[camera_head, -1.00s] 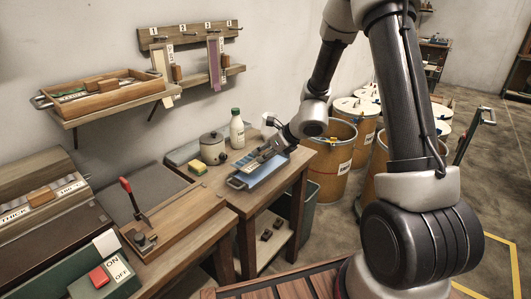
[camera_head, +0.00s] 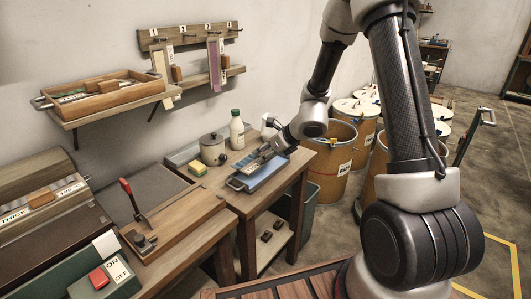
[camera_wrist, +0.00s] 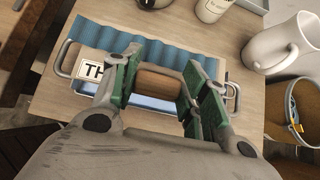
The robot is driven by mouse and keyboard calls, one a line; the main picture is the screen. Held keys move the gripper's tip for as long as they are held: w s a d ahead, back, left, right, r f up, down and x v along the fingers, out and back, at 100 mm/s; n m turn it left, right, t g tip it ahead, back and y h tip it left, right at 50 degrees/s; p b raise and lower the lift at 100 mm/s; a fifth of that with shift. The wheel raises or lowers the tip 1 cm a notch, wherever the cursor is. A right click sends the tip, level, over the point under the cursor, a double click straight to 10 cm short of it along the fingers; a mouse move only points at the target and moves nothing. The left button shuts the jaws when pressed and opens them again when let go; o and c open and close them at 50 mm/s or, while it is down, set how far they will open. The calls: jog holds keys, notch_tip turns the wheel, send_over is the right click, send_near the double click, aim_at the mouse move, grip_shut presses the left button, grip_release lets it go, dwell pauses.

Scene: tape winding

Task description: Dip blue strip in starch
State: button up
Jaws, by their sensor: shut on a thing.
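My gripper (camera_wrist: 158,88) has green-padded fingers shut on a brown wooden block (camera_wrist: 155,82). In the head view, my gripper (camera_head: 262,155) is low over the blue tray (camera_head: 262,180) at the right bench. In the wrist view, a rippled blue strip (camera_wrist: 150,45) lies across the far side of the block. A white card (camera_wrist: 97,68) with the letters "TH" is left of the fingers. The tray's metal handle (camera_wrist: 65,58) shows at left. My fingers and the strip hide much of the tray. I cannot tell whether the strip touches starch.
A pot (camera_head: 213,149), a white bottle (camera_head: 237,130) and a sponge (camera_head: 197,167) stand near the tray. Large barrels (camera_head: 330,165) stand right of the bench. Strips hang on a wall rack (camera_head: 190,35).

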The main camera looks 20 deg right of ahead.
dwell(0.3)
jog(key=shift+r, duration=2.55)
